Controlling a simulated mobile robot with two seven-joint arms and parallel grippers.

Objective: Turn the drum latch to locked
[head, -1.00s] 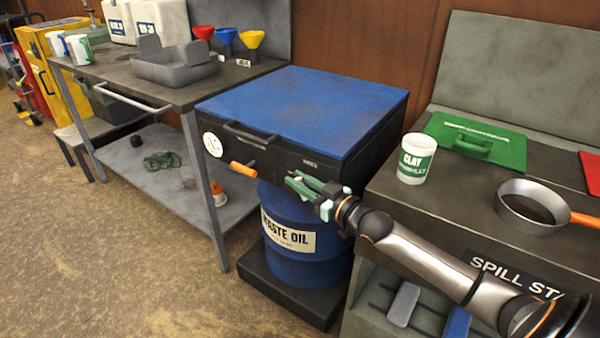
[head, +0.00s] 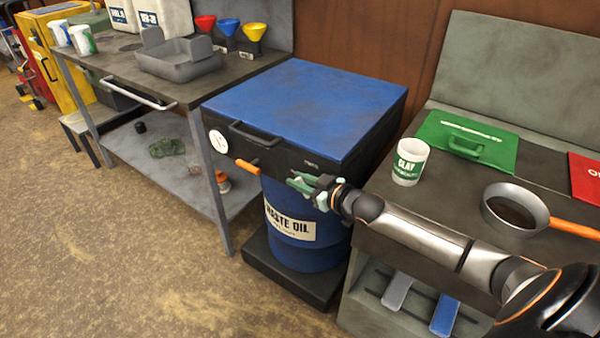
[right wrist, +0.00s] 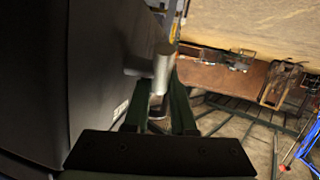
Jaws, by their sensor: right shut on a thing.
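The blue waste oil drum (head: 285,250) stands under a square blue-topped lid (head: 310,105) with black sides. My right gripper (head: 298,182) is at the right part of the lid's front face, below small white lettering. In the right wrist view its fingers (right wrist: 162,100) are shut on a grey metal latch handle (right wrist: 163,62) that sticks out from the dark face. The gripper hides the latch in the head view, so its turn angle cannot be read. An orange-gripped lever (head: 247,166) sits farther left on the same face, apart from the gripper. My left gripper is not in view.
A white round dial (head: 218,141) and a black handle (head: 255,132) are on the lid's front. At right, a spill station bench (head: 400,215) holds a clay tub (head: 410,161) and a pan (head: 515,208). A grey workbench (head: 190,92) stands left. The floor in front is clear.

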